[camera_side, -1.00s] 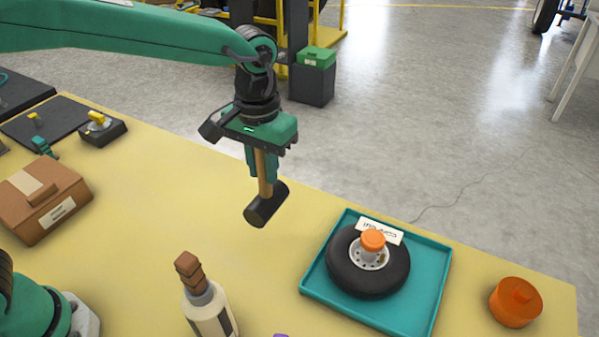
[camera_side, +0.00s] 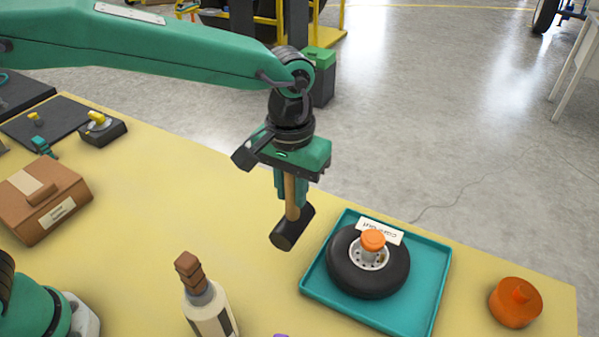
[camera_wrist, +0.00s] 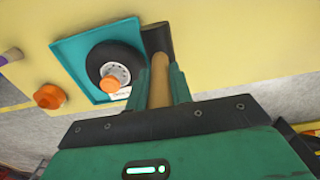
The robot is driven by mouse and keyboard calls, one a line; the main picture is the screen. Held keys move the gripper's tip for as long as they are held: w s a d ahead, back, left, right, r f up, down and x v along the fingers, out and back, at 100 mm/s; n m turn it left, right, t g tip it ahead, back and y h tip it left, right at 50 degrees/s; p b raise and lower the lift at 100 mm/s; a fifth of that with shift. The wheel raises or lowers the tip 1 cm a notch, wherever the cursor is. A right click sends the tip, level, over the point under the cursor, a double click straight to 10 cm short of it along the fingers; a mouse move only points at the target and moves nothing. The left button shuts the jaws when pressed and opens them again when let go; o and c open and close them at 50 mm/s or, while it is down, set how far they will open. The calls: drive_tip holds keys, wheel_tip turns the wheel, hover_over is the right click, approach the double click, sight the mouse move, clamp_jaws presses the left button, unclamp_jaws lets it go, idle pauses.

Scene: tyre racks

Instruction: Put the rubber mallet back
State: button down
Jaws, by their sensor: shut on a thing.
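The rubber mallet has a wooden handle and a black head (camera_side: 293,228). My gripper (camera_side: 289,190) is shut on its handle, and the mallet hangs head down above the yellow table, left of the teal tray (camera_side: 388,316). In the wrist view the handle (camera_wrist: 159,80) runs between my gripper's fingers (camera_wrist: 160,88) and the black head (camera_wrist: 157,40) shows beyond them. A small black tyre (camera_side: 346,277) with a white hub and an orange knob (camera_side: 373,240) lies in the tray. A white label stands at the tray's back edge.
An orange lidded pot (camera_side: 515,302) stands right of the tray. A cream bottle (camera_side: 210,310) with a brown stopper stands at the front. A brown box (camera_side: 42,205) and a black block with a yellow knob (camera_side: 102,130) are at left. The table's middle is clear.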

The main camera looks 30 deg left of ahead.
drive_tip(key=w+a+f, duration=0.5)
drive_tip(key=w, duration=0.3)
drive_tip(key=shift+f, duration=0.25)
drive_tip(key=shift+s, duration=0.1)
drive_tip(key=shift+d+f, duration=0.1)
drive_tip(key=shift+f, duration=1.9)
drive_tip(key=shift+f, duration=0.15)
drive_tip(key=c, duration=1.3)
unclamp_jaws()
drive_tip(key=shift+o, duration=0.2)
wheel_tip(320, 180, up, 12)
